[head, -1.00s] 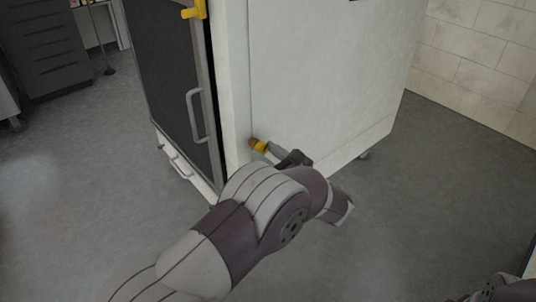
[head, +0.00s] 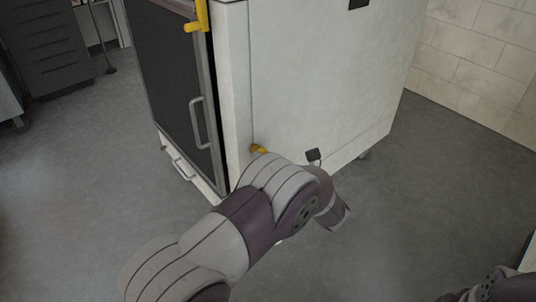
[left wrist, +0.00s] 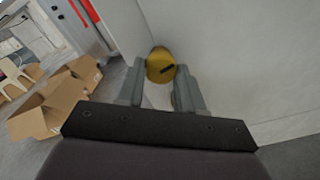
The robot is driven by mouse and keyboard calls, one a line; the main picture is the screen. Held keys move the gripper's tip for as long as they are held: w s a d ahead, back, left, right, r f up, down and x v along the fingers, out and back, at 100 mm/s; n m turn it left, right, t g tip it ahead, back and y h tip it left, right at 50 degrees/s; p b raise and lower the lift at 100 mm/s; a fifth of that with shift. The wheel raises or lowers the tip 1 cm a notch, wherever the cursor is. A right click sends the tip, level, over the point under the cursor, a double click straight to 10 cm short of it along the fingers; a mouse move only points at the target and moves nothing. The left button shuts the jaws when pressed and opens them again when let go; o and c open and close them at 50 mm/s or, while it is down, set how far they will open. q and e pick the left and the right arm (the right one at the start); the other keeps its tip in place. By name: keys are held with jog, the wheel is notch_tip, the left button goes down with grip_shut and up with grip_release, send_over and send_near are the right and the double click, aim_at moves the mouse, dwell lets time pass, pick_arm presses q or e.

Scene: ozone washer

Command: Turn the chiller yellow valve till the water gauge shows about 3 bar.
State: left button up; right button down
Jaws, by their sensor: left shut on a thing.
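The yellow valve (head: 259,149) sits low on the white side panel of the chiller cabinet (head: 310,75), near its front edge. In the left wrist view the valve (left wrist: 161,66) is a round yellow knob with a dark slot or mark. My left gripper (left wrist: 163,82) has its two grey fingers on either side of the knob and is shut on it. In the head view my left arm hides the fingers and part of the valve. The water gauge cannot be made out in these frames. The hand of my right arm is not in view.
The cabinet's dark front door has a grey handle (head: 200,122) and a yellow handle (head: 199,20) above. Cardboard boxes (left wrist: 52,98) and a chair (left wrist: 12,78) show in the left wrist view. Grey floor (head: 420,190) is clear to the right.

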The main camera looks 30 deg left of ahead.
pick_arm(q)
jog(key=shift+r+m+p, duration=0.15)
jog(key=shift+m+p, duration=4.75)
jog(key=shift+m, duration=2.6)
jog(key=shift+r+m+p, duration=0.15)
jog(key=shift+m+p, duration=4.7)
jog(key=shift+m, duration=2.65)
jog(key=o, duration=1)
jog(key=shift+w, duration=0.1)
jog(key=shift+o, duration=0.2)
